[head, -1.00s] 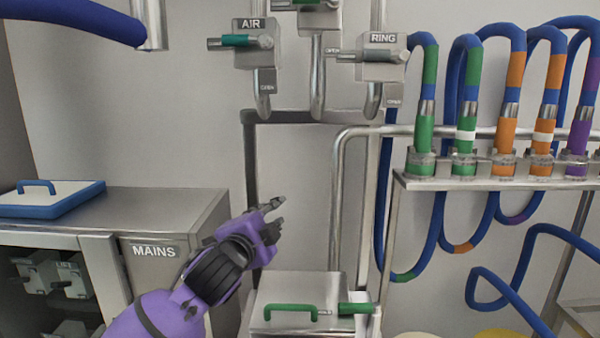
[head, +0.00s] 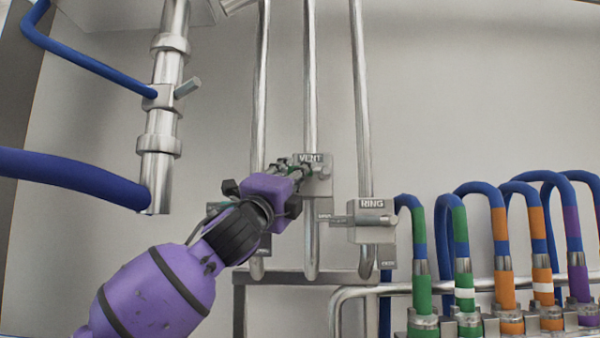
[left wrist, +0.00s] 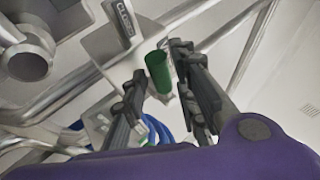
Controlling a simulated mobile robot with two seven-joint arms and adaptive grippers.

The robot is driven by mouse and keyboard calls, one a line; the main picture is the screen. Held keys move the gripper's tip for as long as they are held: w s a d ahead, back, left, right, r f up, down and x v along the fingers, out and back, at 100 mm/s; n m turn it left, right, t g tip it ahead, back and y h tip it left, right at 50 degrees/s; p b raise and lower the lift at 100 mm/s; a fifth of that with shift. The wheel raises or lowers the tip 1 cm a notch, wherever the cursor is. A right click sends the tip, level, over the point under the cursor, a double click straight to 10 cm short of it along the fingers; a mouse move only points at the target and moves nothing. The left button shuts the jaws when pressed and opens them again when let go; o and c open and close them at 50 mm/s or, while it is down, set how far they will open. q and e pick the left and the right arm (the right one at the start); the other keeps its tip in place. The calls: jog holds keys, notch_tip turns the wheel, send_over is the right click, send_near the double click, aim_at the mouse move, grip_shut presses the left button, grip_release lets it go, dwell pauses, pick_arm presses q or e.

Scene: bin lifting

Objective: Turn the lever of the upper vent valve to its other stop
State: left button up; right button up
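The vent valve (head: 318,182), a grey block with a VENT label, sits on the middle vertical pipe in the head view. Its lever's green sleeve (left wrist: 158,72) stands between the fingertips of my left gripper (head: 294,168) in the left wrist view. That gripper (left wrist: 160,82) is open, with a finger on each side of the sleeve; the right-hand finger looks very close to it, and contact cannot be told. A CLOSED plate (left wrist: 122,18) shows above the sleeve. In the head view the gripper hides most of the lever. My right gripper is out of view.
The ring valve (head: 372,222) is just right of and below the vent valve, its lever pointing left. The air valve is mostly hidden behind my left arm. A thick steel pipe (head: 160,135) with blue hoses hangs at left. Coloured hoses (head: 500,255) stand at right.

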pick_arm(q)
jog(key=shift+x, duration=1.35)
jog(key=shift+c, duration=0.6)
grip_shut()
